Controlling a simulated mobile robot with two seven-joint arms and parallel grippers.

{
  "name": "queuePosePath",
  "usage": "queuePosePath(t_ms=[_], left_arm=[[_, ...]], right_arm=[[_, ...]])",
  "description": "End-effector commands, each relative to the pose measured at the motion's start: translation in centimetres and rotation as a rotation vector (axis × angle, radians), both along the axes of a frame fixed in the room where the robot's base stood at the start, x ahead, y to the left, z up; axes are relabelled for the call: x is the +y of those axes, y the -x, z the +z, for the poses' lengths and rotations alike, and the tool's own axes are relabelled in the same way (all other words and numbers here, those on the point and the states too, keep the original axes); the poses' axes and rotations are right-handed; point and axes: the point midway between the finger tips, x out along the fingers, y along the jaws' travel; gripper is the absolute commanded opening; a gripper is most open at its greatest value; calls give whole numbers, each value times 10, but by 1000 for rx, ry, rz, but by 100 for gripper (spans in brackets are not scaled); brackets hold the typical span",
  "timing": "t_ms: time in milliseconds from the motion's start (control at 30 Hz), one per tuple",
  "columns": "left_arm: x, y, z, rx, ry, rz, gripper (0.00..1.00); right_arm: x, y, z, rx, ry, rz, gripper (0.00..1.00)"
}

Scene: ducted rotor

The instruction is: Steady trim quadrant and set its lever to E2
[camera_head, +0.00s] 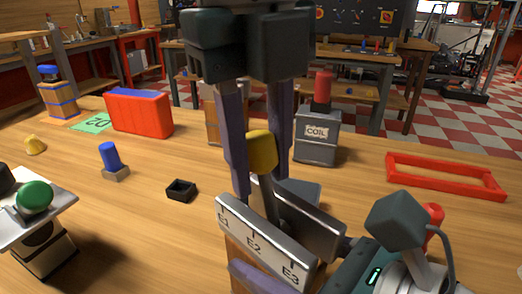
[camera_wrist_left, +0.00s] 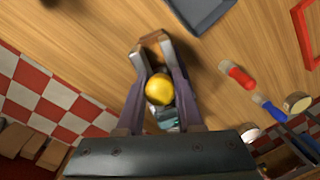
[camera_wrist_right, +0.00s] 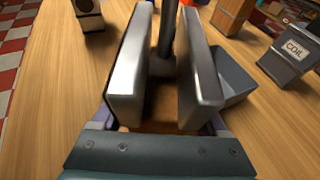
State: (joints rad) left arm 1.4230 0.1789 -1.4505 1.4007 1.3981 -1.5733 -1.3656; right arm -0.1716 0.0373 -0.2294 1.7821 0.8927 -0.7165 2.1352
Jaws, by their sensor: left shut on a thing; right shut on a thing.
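The trim quadrant (camera_head: 270,243) stands upright on the wooden table, its front plate marked E1, E2 and E3. Its lever has a dark shaft (camera_head: 264,198) and a yellow knob (camera_head: 261,150). The shaft rises between the two grey plates, near E2; the exact mark is hard to tell. My left gripper (camera_head: 259,184) comes from above, shut on the lever, a finger on each side; the knob also shows in the left wrist view (camera_wrist_left: 159,89). My right gripper (camera_wrist_right: 160,122) is shut on the quadrant body from the side, and the plates partly hide its fingertips.
A grey coil box (camera_head: 317,140) stands behind the quadrant. A red frame (camera_head: 445,181) lies at right. A small black tray (camera_head: 181,190), a blue peg (camera_head: 110,157) and a red box (camera_head: 138,113) are at left. A green-knobbed device (camera_head: 35,198) stands front left.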

Motion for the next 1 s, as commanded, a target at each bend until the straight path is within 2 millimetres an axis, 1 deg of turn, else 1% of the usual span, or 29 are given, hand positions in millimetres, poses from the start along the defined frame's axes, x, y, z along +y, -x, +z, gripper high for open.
queuePosePath(t_ms=[167,400,700,733,1000], left_arm=[[-2,2,1,-18,-23,-6,0],[-15,14,3,-158,-174,-7,0],[-15,14,3,-175,-190,-2,0],[-15,14,3,-175,-190,-2,37],[-15,14,3,-174,-189,-2,66]], right_arm=[[-1,0,-1,2,2,-2,0],[-1,0,-1,2,2,-2,0],[-1,0,-1,2,2,-2,0],[-1,0,-1,2,2,-2,0],[-1,0,-1,2,2,-2,0]])
